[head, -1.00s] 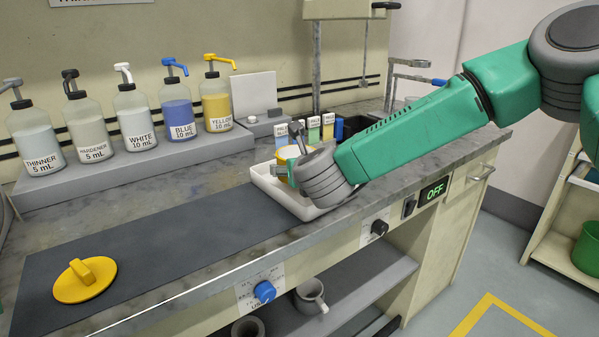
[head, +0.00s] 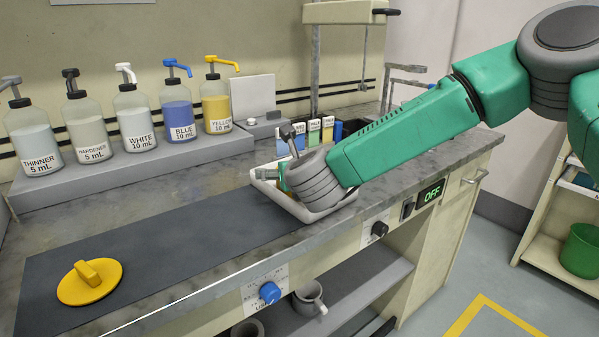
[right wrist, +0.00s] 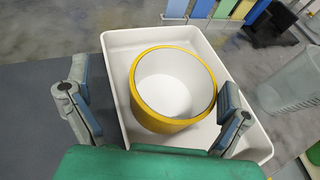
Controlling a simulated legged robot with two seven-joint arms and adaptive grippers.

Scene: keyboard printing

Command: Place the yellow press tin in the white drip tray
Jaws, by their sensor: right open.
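The yellow press tin (right wrist: 173,90), a round open tin with a yellow rim and whitish inside, stands upright within the walls of the white drip tray (right wrist: 121,45). My right gripper (right wrist: 154,84) is open, with one finger on each side of the tin; the right finger is close to its wall, and I cannot tell if it touches. In the head view the tray (head: 318,212) sits near the counter's front edge. My right gripper (head: 284,177) reaches down into it and hides most of the tin there. My left gripper is not in view.
Pump bottles (head: 133,115) line a raised ledge at the back left. A yellow disc with a handle (head: 90,282) lies on the dark mat (head: 165,240). Coloured labelled cards (head: 313,133) stand behind the tray. A clear container (right wrist: 290,82) is right of it.

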